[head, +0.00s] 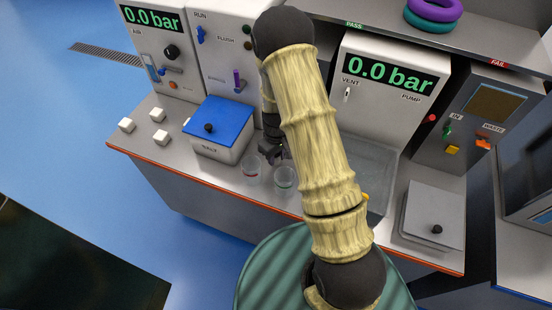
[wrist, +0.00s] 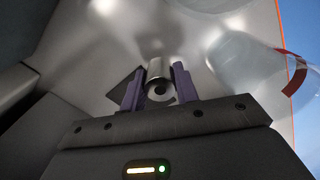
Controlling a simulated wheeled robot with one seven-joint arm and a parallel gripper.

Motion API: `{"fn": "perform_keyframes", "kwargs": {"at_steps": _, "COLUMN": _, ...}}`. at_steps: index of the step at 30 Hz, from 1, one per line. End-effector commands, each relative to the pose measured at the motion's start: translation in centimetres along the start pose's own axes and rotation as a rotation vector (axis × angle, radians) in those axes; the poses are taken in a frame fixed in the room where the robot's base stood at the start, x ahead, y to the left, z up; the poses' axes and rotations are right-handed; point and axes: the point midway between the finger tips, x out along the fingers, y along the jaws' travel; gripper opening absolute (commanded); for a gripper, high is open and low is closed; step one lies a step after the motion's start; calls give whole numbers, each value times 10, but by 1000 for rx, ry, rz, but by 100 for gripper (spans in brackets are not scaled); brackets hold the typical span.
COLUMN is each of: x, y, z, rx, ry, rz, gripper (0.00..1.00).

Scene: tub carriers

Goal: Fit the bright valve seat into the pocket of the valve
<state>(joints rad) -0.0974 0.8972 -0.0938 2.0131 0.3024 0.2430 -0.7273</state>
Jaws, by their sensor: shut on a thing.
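My gripper (head: 275,153) is low over the bench, behind two glass jars, and partly hidden by my arm in the head view. In the wrist view its two purple fingers (wrist: 160,84) are shut on a short, shiny silver round part with a dark bore, which looks like the bright valve seat (wrist: 157,72). A dark flat shape (wrist: 123,92) shows just left of the fingers; I cannot tell what it is. I cannot pick out the valve or its pocket in either view.
Two clear glass jars (head: 251,168) (head: 284,179) stand close in front of my gripper; one glass (wrist: 245,62) is to its right in the wrist view. A blue-lidded box (head: 222,117) stands to the left. White blocks (head: 159,137) lie farther left. A clear tray (head: 376,165) is right.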

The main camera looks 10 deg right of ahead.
Motion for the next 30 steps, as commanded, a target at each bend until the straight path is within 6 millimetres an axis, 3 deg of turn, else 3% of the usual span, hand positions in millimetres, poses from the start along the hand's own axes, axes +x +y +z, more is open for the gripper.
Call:
{"fn": "perform_keyframes", "kwargs": {"at_steps": 13, "x": -73, "y": 0, "z": -1, "rx": 0, "ry": 4, "rz": 2, "gripper": 0}}
{"fn": "perform_keyframes", "kwargs": {"at_steps": 18, "x": -82, "y": 0, "z": 0, "rx": 0, "ry": 1, "rz": 1, "gripper": 0}}
{"fn": "perform_keyframes", "kwargs": {"at_steps": 30, "x": -82, "y": 0, "z": 0, "rx": 1, "ry": 0, "rz": 1, "gripper": 0}}
